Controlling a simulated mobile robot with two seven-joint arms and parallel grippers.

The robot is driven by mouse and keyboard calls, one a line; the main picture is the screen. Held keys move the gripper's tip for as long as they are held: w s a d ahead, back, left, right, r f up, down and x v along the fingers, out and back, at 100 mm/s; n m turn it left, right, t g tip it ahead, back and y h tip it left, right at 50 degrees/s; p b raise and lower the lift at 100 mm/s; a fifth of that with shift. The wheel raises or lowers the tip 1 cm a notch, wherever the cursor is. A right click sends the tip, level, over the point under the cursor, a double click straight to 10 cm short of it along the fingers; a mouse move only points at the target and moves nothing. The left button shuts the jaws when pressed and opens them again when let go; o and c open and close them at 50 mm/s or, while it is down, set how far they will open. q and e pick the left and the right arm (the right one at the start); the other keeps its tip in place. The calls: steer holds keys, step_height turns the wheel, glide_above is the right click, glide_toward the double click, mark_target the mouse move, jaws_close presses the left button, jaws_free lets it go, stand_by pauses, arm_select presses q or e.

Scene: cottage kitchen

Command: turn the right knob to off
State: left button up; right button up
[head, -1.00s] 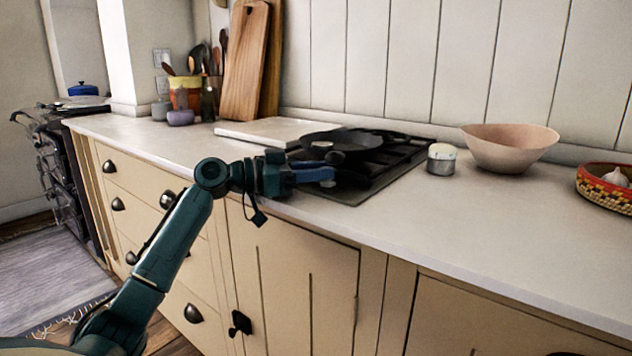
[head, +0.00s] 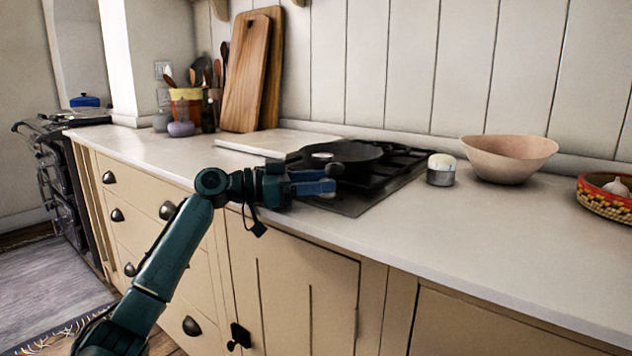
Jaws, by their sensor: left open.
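A black gas hob (head: 385,181) is set in the pale countertop, with a dark pan (head: 350,154) on it. My left gripper (head: 328,181) is over the hob's front left part, in front of the pan, with its blue fingers apart and nothing seen between them. I cannot make out the right knob; the gripper covers part of the hob's front. My right gripper is not in view.
A small lidded jar (head: 441,170), a pinkish bowl (head: 507,158) and a patterned basket (head: 606,198) stand right of the hob. A white board (head: 275,144) lies behind left. The front right counter is clear.

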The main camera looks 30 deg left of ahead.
arm_select(q)
steer(key=v, duration=1.3)
steer(key=shift+s, duration=0.1)
steer(key=shift+a, duration=0.1)
